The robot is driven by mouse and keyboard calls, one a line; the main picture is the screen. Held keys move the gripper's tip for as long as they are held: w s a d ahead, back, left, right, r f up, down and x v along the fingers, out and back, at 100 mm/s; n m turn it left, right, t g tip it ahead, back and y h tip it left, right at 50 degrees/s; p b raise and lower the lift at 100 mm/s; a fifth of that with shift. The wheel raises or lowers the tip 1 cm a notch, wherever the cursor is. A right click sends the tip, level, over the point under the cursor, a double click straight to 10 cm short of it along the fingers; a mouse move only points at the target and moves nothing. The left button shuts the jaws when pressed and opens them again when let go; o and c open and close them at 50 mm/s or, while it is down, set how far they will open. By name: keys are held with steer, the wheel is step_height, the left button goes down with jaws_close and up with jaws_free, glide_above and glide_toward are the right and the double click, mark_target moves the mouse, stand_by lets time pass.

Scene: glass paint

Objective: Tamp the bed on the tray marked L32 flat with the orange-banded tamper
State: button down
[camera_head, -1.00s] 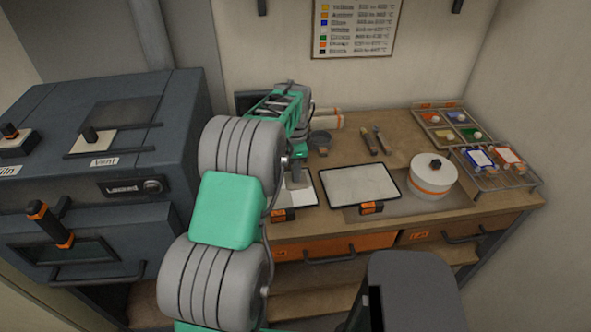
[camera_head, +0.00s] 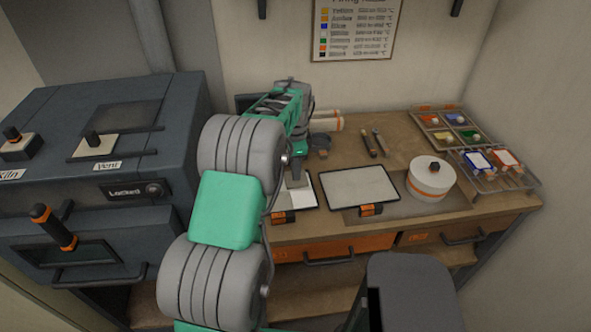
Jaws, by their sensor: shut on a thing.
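Two white-bedded trays lie side by side on the bench: a left tray (camera_head: 308,204), partly hidden behind my arm, and a right tray (camera_head: 331,206) in full view. Each has an orange-and-black tag at its front edge, too small to read, so I cannot tell which is L32. My gripper (camera_head: 296,170) is over the left tray, mostly hidden by my arm, and shut on what appears to be the tamper (camera_head: 297,181), a grey block low over or on that tray's bed. I cannot tell whether it touches, and its orange band does not show.
A white round pot (camera_head: 431,183) with an orange band stands right of the right tray. Behind are two hand tools (camera_head: 369,147), a colour tray (camera_head: 449,127) and a wire rack (camera_head: 490,181). A dark kiln (camera_head: 105,170) stands at left.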

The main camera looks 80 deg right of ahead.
steer(key=shift+r+p, duration=1.25)
steer(key=shift+r, duration=0.85)
